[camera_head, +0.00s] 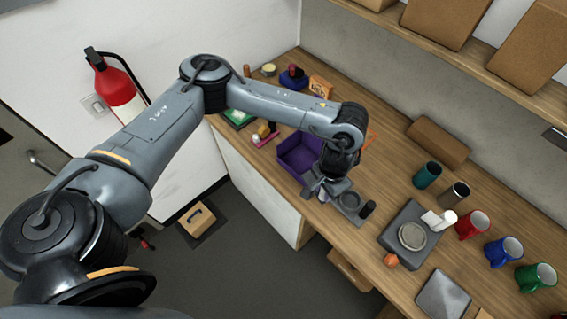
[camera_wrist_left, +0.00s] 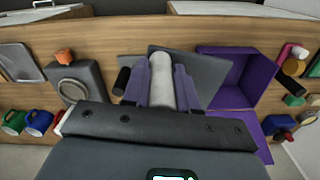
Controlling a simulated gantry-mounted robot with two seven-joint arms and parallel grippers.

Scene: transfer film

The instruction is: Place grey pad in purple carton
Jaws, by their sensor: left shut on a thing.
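The purple carton (camera_head: 294,152) stands open on the wooden counter. It also shows in the left wrist view (camera_wrist_left: 249,97), to the right of my fingers, with its inside visible. My left gripper (camera_head: 322,190) is low over the counter, beside the carton's near right side. In the left wrist view, my left gripper (camera_wrist_left: 162,83) is shut on a light grey, rounded piece, which I take for the grey pad (camera_wrist_left: 161,78). Dark grey flat sheets (camera_wrist_left: 207,70) show behind the fingers; I cannot tell whether they touch the held piece. My right gripper is not in view.
A black cylinder (camera_head: 368,209) stands close to the right of my gripper. A grey case (camera_head: 397,226) with a round tin (camera_head: 412,236), several mugs and an orange lump (camera_head: 391,260) lie further right. Small items crowd the counter beyond the carton. A shelf with boxes runs above.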

